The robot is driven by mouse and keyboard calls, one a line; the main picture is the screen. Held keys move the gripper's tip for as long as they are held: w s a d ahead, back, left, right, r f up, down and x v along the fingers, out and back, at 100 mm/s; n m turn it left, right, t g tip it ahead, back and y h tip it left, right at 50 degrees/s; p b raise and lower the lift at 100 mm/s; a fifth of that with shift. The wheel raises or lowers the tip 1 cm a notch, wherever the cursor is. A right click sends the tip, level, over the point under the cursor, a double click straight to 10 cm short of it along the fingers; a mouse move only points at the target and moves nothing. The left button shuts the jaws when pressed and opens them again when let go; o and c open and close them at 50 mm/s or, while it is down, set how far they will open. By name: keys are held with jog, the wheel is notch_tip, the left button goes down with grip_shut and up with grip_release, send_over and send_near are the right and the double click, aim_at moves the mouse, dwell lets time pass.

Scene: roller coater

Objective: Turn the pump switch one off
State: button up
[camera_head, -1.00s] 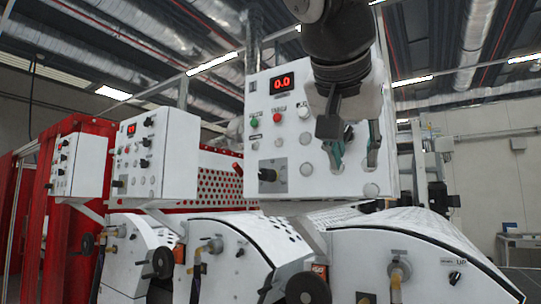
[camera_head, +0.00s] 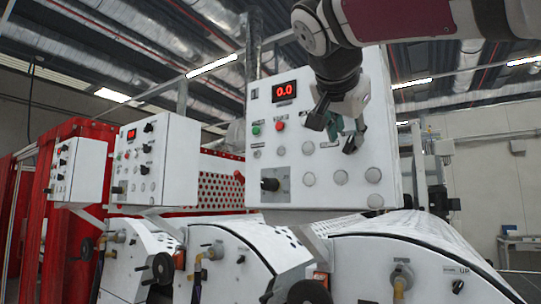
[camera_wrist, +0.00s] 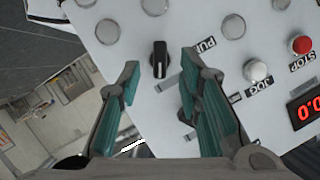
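The pump switch (camera_wrist: 159,59) is a small black knob on the white panel, beside a label partly reading "PUMP". Its handle stands nearly upright in the wrist view. My gripper (camera_wrist: 158,72) is open, with one teal-padded finger to each side of the switch in that picture. Gaps show between the knob and both fingers, and I cannot tell the depth between them. In the head view my gripper (camera_head: 337,125) is in front of the upper right of the control box (camera_head: 330,190), and the switch is hidden there.
A white JOG button (camera_wrist: 256,70), a red STOP button (camera_wrist: 301,45) and the red display (camera_wrist: 304,112) are near the right finger. A larger black knob (camera_head: 270,184) is lower left on the box. White roller covers (camera_head: 400,235) stand below.

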aim_at(349, 143)
jog(key=shift+x, duration=1.8)
grip_shut()
